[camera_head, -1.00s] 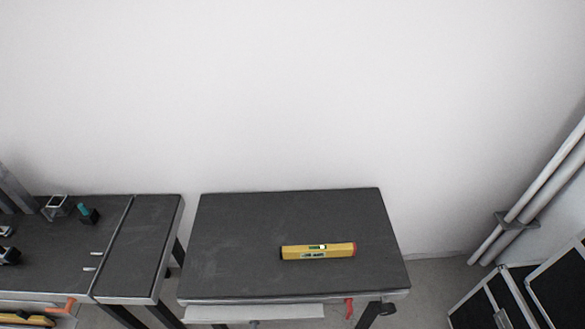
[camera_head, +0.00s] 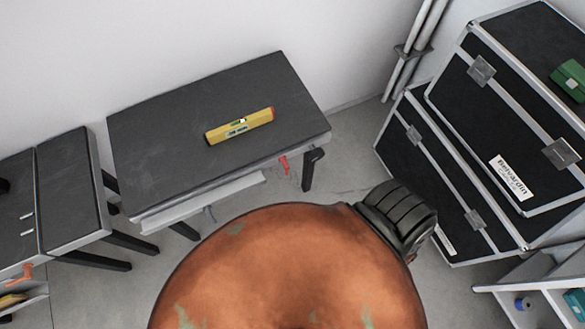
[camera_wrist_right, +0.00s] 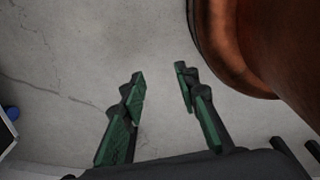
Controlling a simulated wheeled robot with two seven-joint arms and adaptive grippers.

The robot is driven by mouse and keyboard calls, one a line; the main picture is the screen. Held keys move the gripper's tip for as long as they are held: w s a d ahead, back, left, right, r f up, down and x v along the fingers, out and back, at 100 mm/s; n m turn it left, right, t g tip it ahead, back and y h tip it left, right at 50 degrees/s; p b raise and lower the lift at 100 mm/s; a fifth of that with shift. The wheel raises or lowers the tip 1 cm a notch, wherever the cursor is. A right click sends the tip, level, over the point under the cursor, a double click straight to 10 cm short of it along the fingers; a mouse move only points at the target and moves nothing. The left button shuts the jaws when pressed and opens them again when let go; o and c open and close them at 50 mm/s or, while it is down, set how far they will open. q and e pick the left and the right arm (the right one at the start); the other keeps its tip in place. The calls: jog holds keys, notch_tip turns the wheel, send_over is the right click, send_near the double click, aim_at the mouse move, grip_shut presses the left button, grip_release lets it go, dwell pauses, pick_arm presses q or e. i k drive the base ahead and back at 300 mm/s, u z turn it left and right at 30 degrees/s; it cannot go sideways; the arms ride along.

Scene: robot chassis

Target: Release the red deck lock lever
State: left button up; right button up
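The red lever (camera_head: 284,165) hangs below the front edge of the dark-topped table (camera_head: 180,125), near its right front corner, in the head view. It is small there and its exact lock position cannot be told. My right gripper (camera_wrist_right: 160,80) shows in the right wrist view with its two green and black fingers apart. Nothing is between them, and bare concrete floor lies beyond. The lever does not show in the wrist view. My right gripper's fingers and my left gripper are not in the head view.
A yellow spirit level (camera_head: 239,126) lies on the tabletop. A second table (camera_head: 70,185) with an orange lever (camera_head: 18,275) stands to the left. Black cases (camera_head: 470,150) are stacked at right, near wall pipes (camera_head: 412,50). Floor is open between table and cases.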

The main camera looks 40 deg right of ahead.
aim_at(283, 159)
jog(key=k, duration=1.05)
jog(key=z, duration=0.25)
jog(key=i, duration=0.7)
jog(key=z, duration=0.8)
jog(key=k, duration=0.7)
jog(key=z, duration=0.55)
